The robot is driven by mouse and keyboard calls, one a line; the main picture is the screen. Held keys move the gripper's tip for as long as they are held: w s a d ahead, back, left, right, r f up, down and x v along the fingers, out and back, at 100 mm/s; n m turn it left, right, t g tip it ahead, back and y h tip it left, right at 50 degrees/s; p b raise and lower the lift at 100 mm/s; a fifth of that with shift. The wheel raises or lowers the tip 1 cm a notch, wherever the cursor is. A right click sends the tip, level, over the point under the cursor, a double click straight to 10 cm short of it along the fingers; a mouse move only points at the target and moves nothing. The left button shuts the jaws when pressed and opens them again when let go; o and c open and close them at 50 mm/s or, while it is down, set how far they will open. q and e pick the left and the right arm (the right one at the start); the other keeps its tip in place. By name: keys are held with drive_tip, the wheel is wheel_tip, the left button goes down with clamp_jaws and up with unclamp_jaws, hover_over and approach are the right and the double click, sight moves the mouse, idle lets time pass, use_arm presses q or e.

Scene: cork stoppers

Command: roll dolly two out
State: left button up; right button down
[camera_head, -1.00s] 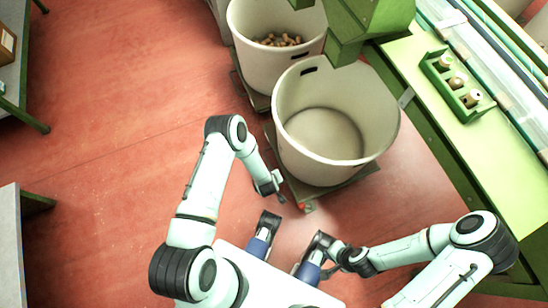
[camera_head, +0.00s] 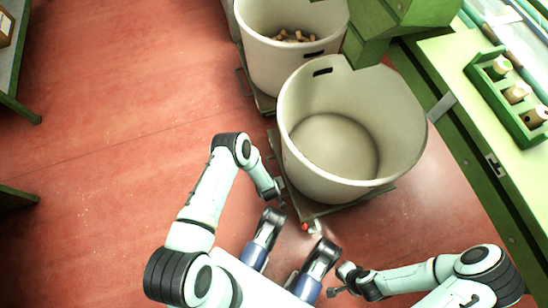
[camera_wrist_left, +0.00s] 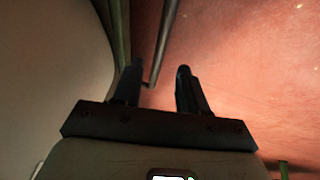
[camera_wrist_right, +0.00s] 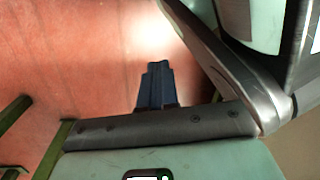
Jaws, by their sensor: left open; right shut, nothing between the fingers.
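A large empty cream bin (camera_head: 300,125) stands on a low dolly (camera_head: 345,205), whose front and left edges show beneath it. I cannot tell the dolly's number. My left gripper (camera_head: 277,192) is open beside the dolly's left front side. In the left wrist view, a thin grey bar (camera_wrist_left: 163,40) runs just beyond and between the open left fingers (camera_wrist_left: 156,85), with the bin's wall at left. I cannot tell whether they touch. My right gripper (camera_head: 335,291) is shut and empty, low over the floor; its closed fingers also show in the right wrist view (camera_wrist_right: 156,85).
A second bin (camera_head: 265,60) with corks stands behind on another dolly (camera_head: 262,100). A green machine part (camera_head: 385,30) overhangs the bins. A green bench (camera_head: 450,65) with a rack (camera_head: 500,105) of several rolls lies at right. The red floor (camera_head: 110,130) at left is clear.

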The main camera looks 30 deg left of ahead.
use_arm(q)
drive_tip(key=b+x, duration=0.1)
drive_tip(key=x, duration=0.4)
drive_tip(key=shift+b, duration=0.4)
use_arm(e)
drive_tip(key=shift+g, duration=0.8)
drive_tip(key=s, duration=0.1)
drive_tip(key=s+f, duration=0.1)
drive_tip(key=s, duration=0.1)
drive_tip(key=s+f, duration=0.1)
drive_tip(key=shift+s+d+f, duration=0.1)
drive_tip(key=shift+s+d, duration=0.15)
use_arm(q)
clamp_jaws()
